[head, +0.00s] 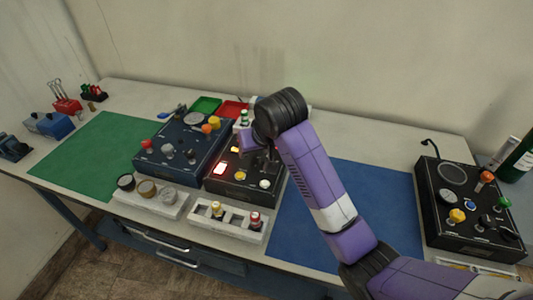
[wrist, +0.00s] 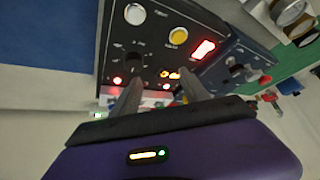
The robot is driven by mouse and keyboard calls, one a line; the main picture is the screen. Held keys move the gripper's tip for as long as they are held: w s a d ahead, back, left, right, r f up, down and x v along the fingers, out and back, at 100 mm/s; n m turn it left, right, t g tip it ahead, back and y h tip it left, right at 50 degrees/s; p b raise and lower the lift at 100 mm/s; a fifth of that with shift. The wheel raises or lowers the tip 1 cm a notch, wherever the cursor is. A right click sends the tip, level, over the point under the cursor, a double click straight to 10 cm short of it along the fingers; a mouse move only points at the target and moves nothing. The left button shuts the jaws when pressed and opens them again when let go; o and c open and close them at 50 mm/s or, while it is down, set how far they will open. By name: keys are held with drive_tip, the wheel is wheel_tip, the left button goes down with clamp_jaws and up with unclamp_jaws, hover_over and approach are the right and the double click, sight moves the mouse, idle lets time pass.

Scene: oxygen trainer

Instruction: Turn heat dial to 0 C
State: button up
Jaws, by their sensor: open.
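A black control box (head: 243,188) stands mid-table, with a red-lit display (head: 220,169), a yellow button (head: 239,175) and a white button (head: 265,184). It also shows in the wrist view (wrist: 116,52), where a dark knob (wrist: 134,59) sits near one fingertip. I cannot read its label or setting, so I cannot tell if it is the heat dial. My gripper (wrist: 160,90) is open over this box, its two dark fingers apart with nothing seen between them. Whether a finger touches the knob is unclear. In the head view my arm hides part of the box.
A dark blue box (head: 183,147) with knobs stands close on the left. White holders (head: 152,203) with small parts lie along the front. A green mat (head: 95,155) is at left; a bare blue mat (head: 370,195) is at right, before another black box (head: 465,215).

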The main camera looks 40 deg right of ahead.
sight(267, 157)
drive_tip(key=shift+d+f+g+h+p, duration=0.1)
drive_tip(key=shift+d+f+g, duration=0.3)
drive_tip(key=shift+d+f, duration=0.4)
drive_tip(key=shift+d+f+g+h+p, duration=0.1)
drive_tip(key=shift+d+f+g, duration=0.4)
drive_tip(key=shift+f, duration=0.5)
drive_tip(key=shift+d+f+g+h+p, duration=0.1)
drive_tip(key=shift+d+f+g, duration=0.2)
drive_tip(key=shift+d+f, duration=0.55)
drive_tip(key=shift+a, duration=0.1)
clamp_jaws()
